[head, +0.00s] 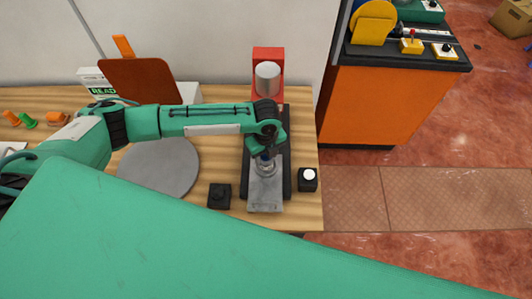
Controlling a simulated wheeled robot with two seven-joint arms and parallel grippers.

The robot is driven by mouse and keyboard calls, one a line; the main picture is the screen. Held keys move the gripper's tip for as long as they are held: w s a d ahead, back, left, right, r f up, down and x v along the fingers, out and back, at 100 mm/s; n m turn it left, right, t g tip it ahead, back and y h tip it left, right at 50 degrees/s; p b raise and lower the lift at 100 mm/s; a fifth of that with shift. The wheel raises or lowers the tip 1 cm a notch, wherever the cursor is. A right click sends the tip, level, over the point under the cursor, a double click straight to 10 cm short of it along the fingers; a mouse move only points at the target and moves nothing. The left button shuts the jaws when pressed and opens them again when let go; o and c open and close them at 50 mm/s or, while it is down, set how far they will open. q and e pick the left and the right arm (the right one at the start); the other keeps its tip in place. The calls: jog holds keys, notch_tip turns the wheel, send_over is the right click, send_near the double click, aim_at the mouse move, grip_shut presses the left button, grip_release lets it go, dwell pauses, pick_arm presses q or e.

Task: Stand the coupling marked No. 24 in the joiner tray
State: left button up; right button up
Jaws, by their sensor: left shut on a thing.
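My left arm reaches in from the left, and my left gripper (266,158) points down over the grey metal tray (266,195) on the dark stand. It is shut on a small metallic, cylinder-like piece (265,168), which is mostly hidden by the fingers. The piece is at or just above the tray's far part; I cannot tell whether it touches. No number can be read on it, so I cannot confirm that it is the No. 24 coupling. My right gripper is out of view.
A red unit with a grey cylinder (267,77) stands behind the tray. Black blocks sit left (219,196) and right (308,180) of it, the right one with a white button. A grey disc (160,168) lies left. An orange cabinet (375,103) stands right, beyond a floor gap.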

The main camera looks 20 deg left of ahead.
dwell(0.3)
pick_arm(q)
jog(key=shift+f+b, duration=0.3)
jog(key=shift+f, duration=0.3)
jog(key=o, duration=1.1)
jog(key=shift+r, duration=0.1)
notch_tip(320, 180, up, 8)
jog(key=p, duration=0.8)
jog(key=shift+r, duration=0.25)
jog(key=shift+r+p, duration=0.55)
jog(key=shift+r, duration=0.65)
